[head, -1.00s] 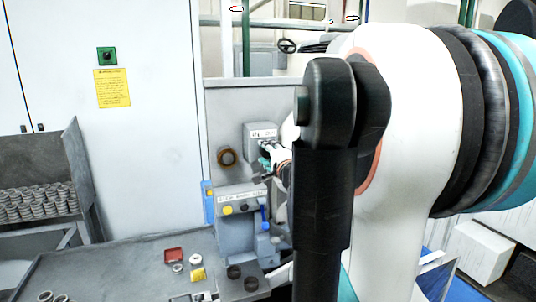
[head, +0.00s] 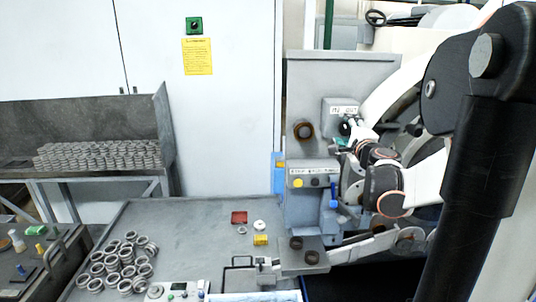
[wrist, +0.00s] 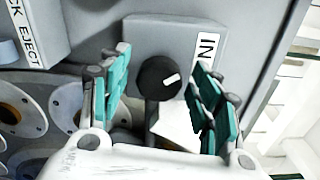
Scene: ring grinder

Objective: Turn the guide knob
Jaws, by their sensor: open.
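The guide knob is a round black knob (wrist: 158,78) with a white pointer mark, on a grey box (wrist: 190,40). "IN" shows beside it in the wrist view. In the head view the knob (head: 345,128) sits below the IN/OUT label, partly hidden by my gripper. My gripper (wrist: 163,84) is open, with one teal-padded finger on each side of the knob. I see gaps between the pads and the knob; depth is hard to tell. In the head view my gripper (head: 352,140) is right at the box.
A panel with a yellow button (head: 298,183) and a blue lever (head: 333,195) lies below the knob. A brown round part (head: 303,130) is left of the box.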

